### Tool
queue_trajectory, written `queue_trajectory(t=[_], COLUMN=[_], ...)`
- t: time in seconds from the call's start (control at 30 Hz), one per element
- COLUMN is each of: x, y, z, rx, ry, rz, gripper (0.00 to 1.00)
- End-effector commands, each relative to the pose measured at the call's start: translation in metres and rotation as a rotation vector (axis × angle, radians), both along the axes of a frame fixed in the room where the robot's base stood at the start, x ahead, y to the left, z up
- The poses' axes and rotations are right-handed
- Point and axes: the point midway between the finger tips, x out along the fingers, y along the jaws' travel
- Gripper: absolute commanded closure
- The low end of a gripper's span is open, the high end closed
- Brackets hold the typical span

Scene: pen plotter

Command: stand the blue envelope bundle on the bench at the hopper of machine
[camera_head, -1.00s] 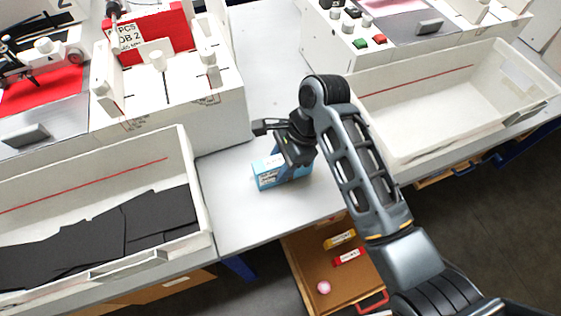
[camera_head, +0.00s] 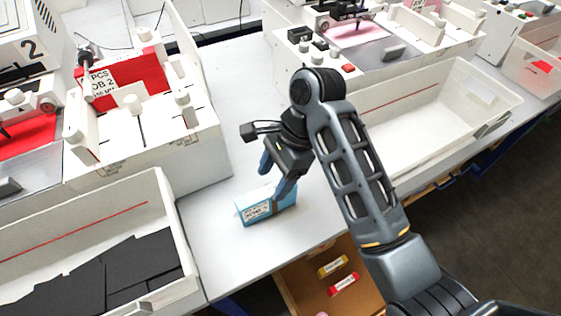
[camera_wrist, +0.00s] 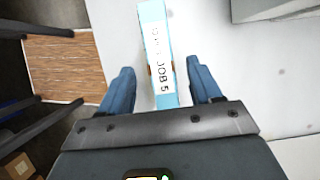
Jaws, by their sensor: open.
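The blue envelope bundle (camera_head: 266,206) is a light blue block with a white label, on the grey bench (camera_head: 222,252) between two machines. In the wrist view the bundle (camera_wrist: 157,50) shows its narrow top side with a label reading JOB 5. My gripper (camera_head: 270,180) is over the bundle from above. In the wrist view its blue fingers (camera_wrist: 162,82) are spread, one on each side of the bundle, with a gap on both sides. On the left machine, a red bundle (camera_head: 127,88) with a JOB 2 label stands in the hopper (camera_head: 135,128).
A white tray (camera_head: 168,232) holding black sheets is at the left. An empty white tray (camera_head: 430,120) is at the right. An open drawer (camera_head: 300,285) below the bench holds yellow and red items. Bare bench lies around the bundle.

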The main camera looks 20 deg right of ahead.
Motion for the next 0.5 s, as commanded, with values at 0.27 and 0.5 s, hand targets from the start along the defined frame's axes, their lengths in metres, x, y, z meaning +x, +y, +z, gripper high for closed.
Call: queue_trajectory(t=[0.27,0.5], x=[0.005,0.006], y=[-0.012,-0.015], z=[0.03,0.04], rx=[0.002,0.003], ry=[-0.007,-0.008], rz=[-0.003,-0.003], gripper=[0.36,0.36])
